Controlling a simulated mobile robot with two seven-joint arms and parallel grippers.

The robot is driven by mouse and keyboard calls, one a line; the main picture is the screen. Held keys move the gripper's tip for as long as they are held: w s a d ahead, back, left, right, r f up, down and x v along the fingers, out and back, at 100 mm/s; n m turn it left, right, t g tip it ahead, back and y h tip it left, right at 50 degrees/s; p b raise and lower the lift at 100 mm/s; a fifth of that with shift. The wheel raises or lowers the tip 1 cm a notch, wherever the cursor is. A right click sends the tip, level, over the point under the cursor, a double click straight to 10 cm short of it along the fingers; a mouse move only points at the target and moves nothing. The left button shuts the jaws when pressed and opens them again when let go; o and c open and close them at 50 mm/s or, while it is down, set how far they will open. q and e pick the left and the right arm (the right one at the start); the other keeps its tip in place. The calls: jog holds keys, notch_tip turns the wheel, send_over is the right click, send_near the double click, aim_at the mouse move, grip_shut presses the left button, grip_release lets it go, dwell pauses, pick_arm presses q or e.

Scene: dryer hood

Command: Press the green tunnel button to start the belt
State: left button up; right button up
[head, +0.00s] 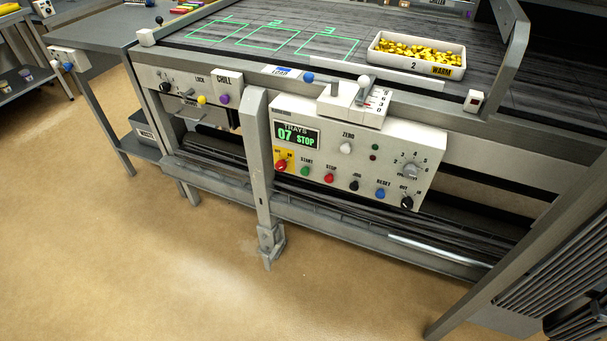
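The green button (305,171) is a small round knob under the word START on the white control panel (408,142). The panel hangs on the front of the belt table. Its display (297,137) reads TRAYS 07 STOP. A yellow-backed red knob (281,165) is left of the green button, and the red STOP button (329,178) is right of it. The dark belt (350,25) carries green outlined spaces, two of them marked 2 and 3. Neither of my grippers is in view. Nothing covers the green button.
A white tray (374,55) of yellow pieces, marked 2 and WARM, sits on the belt. A grey post (258,160) stands left of the panel. The floor in front is clear.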

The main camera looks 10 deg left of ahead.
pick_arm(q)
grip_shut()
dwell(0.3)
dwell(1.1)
